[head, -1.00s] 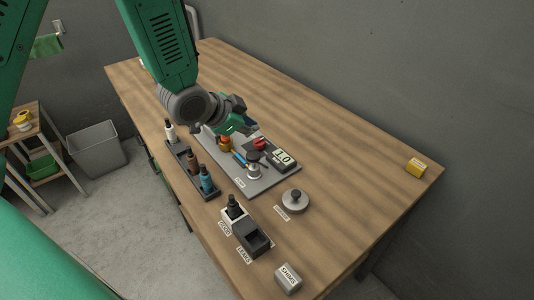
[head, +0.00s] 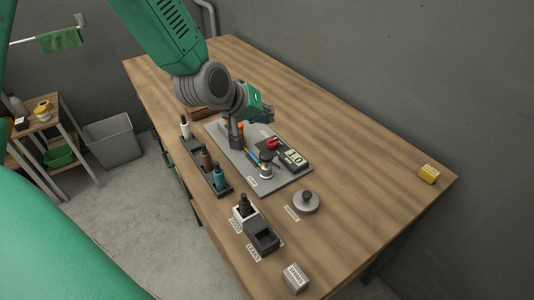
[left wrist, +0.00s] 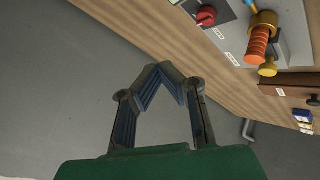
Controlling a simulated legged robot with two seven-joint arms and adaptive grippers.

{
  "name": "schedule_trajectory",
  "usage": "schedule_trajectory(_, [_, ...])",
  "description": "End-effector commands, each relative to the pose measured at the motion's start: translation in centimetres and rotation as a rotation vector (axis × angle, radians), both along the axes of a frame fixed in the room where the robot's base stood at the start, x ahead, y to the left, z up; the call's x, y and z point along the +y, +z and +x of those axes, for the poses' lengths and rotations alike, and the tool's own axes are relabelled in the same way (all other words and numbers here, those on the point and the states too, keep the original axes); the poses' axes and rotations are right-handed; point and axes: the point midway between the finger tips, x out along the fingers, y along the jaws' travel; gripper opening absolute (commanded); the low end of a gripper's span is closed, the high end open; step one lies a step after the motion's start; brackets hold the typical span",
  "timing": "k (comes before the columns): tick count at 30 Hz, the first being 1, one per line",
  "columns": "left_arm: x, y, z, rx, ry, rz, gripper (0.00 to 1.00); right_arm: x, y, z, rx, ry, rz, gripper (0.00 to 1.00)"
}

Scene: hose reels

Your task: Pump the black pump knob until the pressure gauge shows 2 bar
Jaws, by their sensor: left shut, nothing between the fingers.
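The black pump knob (head: 265,154) sits on top of a silver pump cylinder (head: 266,170) at the near part of the grey board (head: 287,180). The gauge (head: 294,157) beside it is a small display reading 1.0. The pump knob cannot be made out there. My right gripper is not in view.
A red knob (head: 272,143) stands beside the gauge; it also shows in the left wrist view (left wrist: 206,16), with an orange handle (left wrist: 257,46). A rack with bottles (head: 219,180) is left of the board. A round weight (head: 306,202) and dark bin (head: 262,236) stand nearer.

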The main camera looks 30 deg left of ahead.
Motion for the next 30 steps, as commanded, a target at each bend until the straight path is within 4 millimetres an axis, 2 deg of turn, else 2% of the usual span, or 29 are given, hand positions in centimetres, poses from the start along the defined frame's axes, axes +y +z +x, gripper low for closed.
schedule_trajectory(8, [0.1,-2.8,0.0,0.001,-0.001,0.001,0.00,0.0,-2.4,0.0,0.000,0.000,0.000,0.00])
schedule_trajectory(18, [0.0,-7.5,0.0,0.002,-0.001,0.001,0.00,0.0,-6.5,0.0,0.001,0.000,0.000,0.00])
schedule_trajectory(23, [0.0,-8.6,0.0,0.000,-0.001,0.001,0.00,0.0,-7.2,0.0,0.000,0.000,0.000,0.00])
schedule_trajectory(30, [0.0,-8.6,0.0,-0.001,-0.001,0.002,0.00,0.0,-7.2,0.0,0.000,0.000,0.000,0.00])
